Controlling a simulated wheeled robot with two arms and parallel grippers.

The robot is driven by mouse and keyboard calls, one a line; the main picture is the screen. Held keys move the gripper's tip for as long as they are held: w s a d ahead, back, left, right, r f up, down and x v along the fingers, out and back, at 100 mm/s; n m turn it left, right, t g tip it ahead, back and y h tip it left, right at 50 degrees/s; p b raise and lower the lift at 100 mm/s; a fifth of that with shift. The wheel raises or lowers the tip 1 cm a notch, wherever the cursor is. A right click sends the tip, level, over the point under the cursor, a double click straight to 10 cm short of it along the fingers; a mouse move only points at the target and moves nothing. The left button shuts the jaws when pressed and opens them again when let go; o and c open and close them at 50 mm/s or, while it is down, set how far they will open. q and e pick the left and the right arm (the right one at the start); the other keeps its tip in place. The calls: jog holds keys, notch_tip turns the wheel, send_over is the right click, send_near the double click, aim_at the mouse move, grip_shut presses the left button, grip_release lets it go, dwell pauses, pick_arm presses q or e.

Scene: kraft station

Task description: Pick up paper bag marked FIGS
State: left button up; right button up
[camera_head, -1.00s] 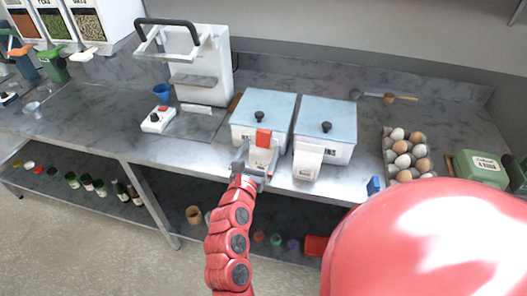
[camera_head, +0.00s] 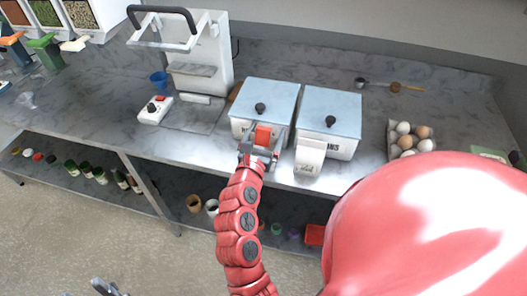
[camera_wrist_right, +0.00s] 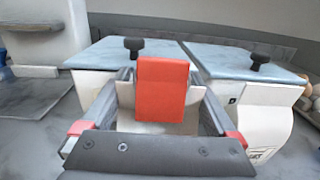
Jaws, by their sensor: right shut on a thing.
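My right gripper (camera_head: 259,153) is in front of the left lidded bin (camera_head: 268,102), shut on a pale bag with a red top piece (camera_head: 263,136). In the right wrist view this bag (camera_wrist_right: 162,92) stands upright between the two fingers. Its front marking is hidden or unreadable, so I cannot tell whether it says FIGS. A second pale bag-like thing (camera_head: 310,156) with a small label is in front of the right bin (camera_head: 329,113); it also shows in the right wrist view (camera_wrist_right: 262,130). Grey tips of my left gripper (camera_head: 107,287) show at the bottom left.
A white press-like machine (camera_head: 196,50) and a white switch box (camera_head: 155,109) stand to the left on the grey counter (camera_head: 90,105). An egg tray (camera_head: 394,146) is at the right. My red shoulder covers the lower right. A shelf below holds several small jars.

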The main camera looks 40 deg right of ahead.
jog(key=shift+f, duration=0.1)
grip_shut()
